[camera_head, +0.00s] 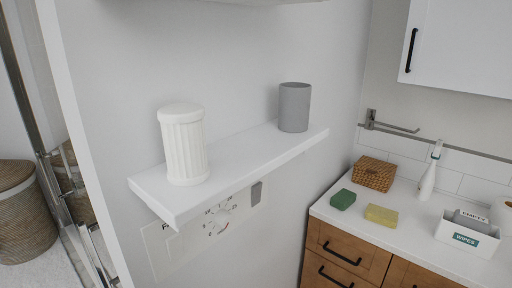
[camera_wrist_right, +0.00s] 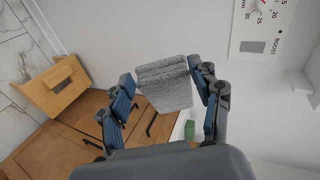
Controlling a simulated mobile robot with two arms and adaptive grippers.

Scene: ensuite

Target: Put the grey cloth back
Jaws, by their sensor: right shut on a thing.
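The grey cloth (camera_wrist_right: 165,88) is a textured grey piece held between the fingers of my right gripper (camera_wrist_right: 166,80) in the right wrist view. Both blue-grey fingers flank it, and it is clear of the wall. It is not visible in the head view. My left gripper is in neither view. In the head view, a white box (camera_head: 467,237) labelled "WIPES" and "EMPTY" stands on the white counter (camera_head: 405,220); a grey piece shows at its top.
A white wall shelf (camera_head: 235,155) holds a white fluted jar (camera_head: 184,145) and a grey cup (camera_head: 294,107). A wicker basket (camera_head: 374,174), green sponge (camera_head: 343,199), yellow sponge (camera_head: 381,215) and spray bottle (camera_head: 429,174) stand on the counter. A wooden stool (camera_wrist_right: 55,88) is near the drawers.

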